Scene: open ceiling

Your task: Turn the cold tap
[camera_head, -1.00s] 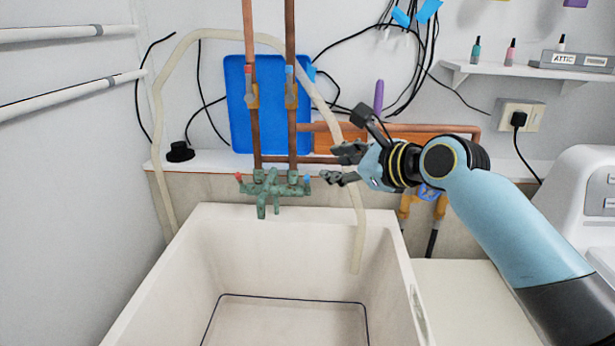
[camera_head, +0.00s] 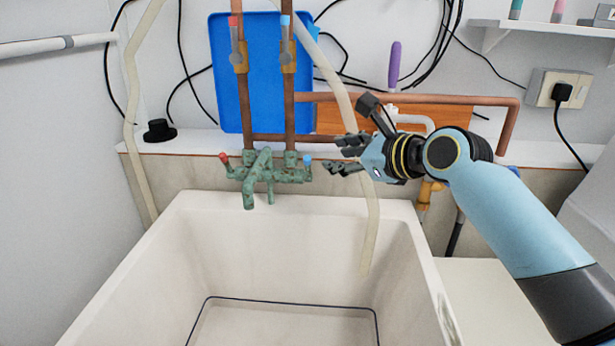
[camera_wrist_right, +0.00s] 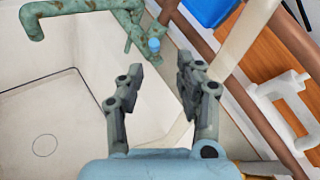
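A green, weathered mixer tap (camera_head: 262,176) is fixed above the back rim of the sink. Its cold handle has a blue end (camera_head: 308,160) on the right, and its hot handle has a red end (camera_head: 224,156) on the left. My right gripper (camera_head: 333,154) is just right of the blue end, pointing left, open and empty. In the right wrist view the blue end (camera_wrist_right: 154,44) lies just beyond the gap between the open fingers (camera_wrist_right: 160,70), apart from them. The tap spout (camera_wrist_right: 32,22) is at the upper left there. My left gripper is out of view.
A deep white sink (camera_head: 150,262) lies below the tap. Copper pipes (camera_head: 289,110) rise behind it, with a blue board (camera_head: 268,80) behind them. A pale hose (camera_head: 372,225) hangs into the sink just beyond my right gripper. A white pipe (camera_wrist_right: 285,95) is at the right.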

